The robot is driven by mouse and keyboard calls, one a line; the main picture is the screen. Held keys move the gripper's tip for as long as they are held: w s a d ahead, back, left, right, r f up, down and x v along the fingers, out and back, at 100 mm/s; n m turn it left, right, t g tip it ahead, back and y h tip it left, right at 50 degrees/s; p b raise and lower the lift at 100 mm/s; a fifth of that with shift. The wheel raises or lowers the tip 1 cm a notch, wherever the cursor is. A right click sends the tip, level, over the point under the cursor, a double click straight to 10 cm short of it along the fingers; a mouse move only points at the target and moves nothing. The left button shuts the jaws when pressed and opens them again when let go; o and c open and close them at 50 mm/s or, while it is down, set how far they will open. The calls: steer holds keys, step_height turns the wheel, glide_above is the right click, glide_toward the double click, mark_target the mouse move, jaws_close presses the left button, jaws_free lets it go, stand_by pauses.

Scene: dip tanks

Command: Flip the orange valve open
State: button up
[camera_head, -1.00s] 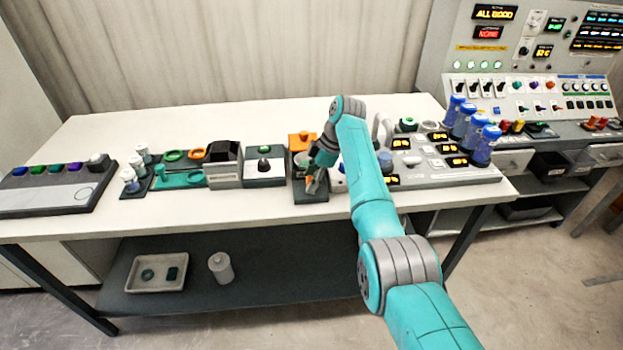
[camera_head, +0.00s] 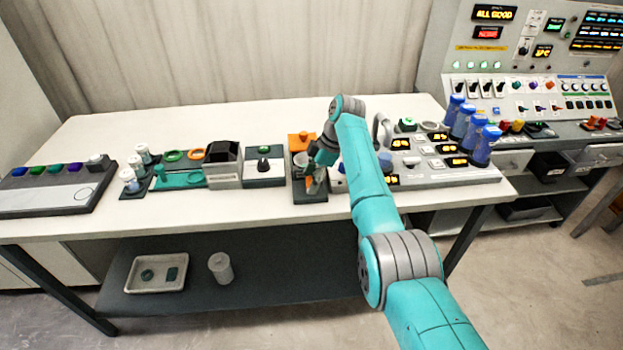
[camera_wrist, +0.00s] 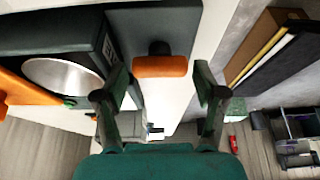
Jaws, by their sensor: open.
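The orange valve handle (camera_wrist: 160,67) is a short rounded bar on a dark pivot, mounted on a dark grey housing (camera_wrist: 180,25). In the wrist view it lies crosswise between the two fingers of my gripper (camera_wrist: 162,80), with a gap at each side. My gripper is open. In the head view the orange valve (camera_head: 309,184) shows at the front of its dark unit, just below my gripper (camera_head: 316,172), which partly covers it.
The same unit has a metal cup (camera_wrist: 65,80) and an orange block (camera_head: 299,141) behind. A switch box (camera_head: 264,168) stands close at left. A panel with lit displays (camera_head: 440,172) and blue-capped bottles (camera_head: 484,147) stand at right. The table's back strip is clear.

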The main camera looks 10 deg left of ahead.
steer(key=v, duration=1.2)
